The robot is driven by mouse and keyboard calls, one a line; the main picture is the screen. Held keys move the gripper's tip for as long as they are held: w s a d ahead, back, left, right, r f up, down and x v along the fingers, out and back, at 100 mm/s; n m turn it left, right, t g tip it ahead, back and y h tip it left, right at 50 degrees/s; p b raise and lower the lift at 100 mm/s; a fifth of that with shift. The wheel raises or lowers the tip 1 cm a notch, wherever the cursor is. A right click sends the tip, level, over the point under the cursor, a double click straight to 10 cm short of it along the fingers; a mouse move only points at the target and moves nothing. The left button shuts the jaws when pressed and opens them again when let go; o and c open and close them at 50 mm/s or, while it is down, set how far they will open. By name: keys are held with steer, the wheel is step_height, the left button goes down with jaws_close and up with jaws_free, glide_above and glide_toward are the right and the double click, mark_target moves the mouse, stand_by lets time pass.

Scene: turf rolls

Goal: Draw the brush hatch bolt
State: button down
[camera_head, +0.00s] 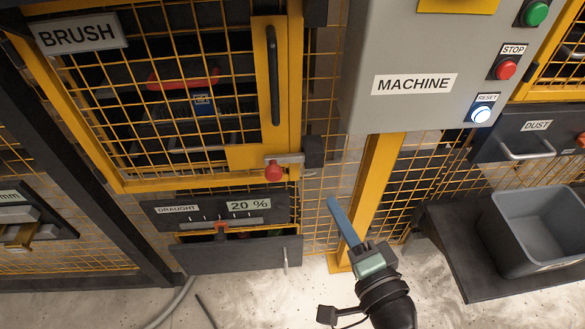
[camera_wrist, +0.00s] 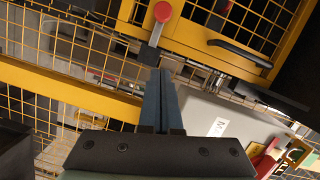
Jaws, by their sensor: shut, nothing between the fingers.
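The brush hatch (camera_head: 262,130) is a yellow-framed mesh door under the BRUSH sign, and it looks closed. Its bolt is a grey bar (camera_head: 291,160) with a red knob (camera_head: 273,171) at the door's lower right corner. The bar reaches a black block (camera_head: 313,152) on the right. In the wrist view the red knob (camera_wrist: 162,12) is at the top, ahead of the fingertips. My gripper (camera_head: 332,201) is below and right of the bolt, apart from it. Its blue fingers (camera_wrist: 160,72) are together and empty.
A grey MACHINE box (camera_head: 365,110) with buttons stands right of the hatch on a yellow post (camera_head: 370,190). Below the hatch are a DRAUGHT slider panel (camera_head: 170,212) and a dark drawer (camera_head: 235,256). A grey bin (camera_head: 520,235) stands at right. The hatch has a black handle (camera_head: 273,75).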

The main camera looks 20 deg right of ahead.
glide_toward(284, 159)
steer(key=w+d, duration=0.4)
steer(key=a, duration=0.4)
steer(key=shift+w+f+b, duration=0.15)
steer(key=shift+w+b, duration=0.2)
steer(key=a+p, duration=0.1)
steer(key=a, duration=0.1)
steer(key=w+a, duration=0.1)
steer(key=a, duration=0.2)
steer(key=shift+w+p, duration=0.15)
steer(key=shift+p, duration=0.2)
